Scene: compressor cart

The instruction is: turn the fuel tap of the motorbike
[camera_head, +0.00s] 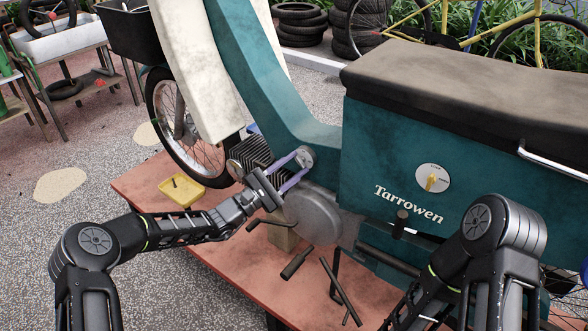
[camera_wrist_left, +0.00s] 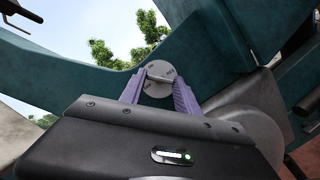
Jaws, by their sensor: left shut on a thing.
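The teal motorbike (camera_head: 365,150) stands on a reddish platform. My left gripper (camera_head: 304,160) reaches the disc (camera_head: 307,153) from the lower left. In the left wrist view its two purple fingers (camera_wrist_left: 160,74) are shut on the bar, one on each side. The bar lies nearly level there, with small lettering around it that is too small to read surely. My right forearm shows at the lower right; its gripper is out of view.
A white dial with a yellow lever (camera_head: 432,179) is on the teal side panel, apart from my grippers. A yellow tray (camera_head: 181,191) lies on the reddish platform (camera_head: 135,183). The engine cover (camera_head: 313,215), pedals and levers crowd the space below the disc.

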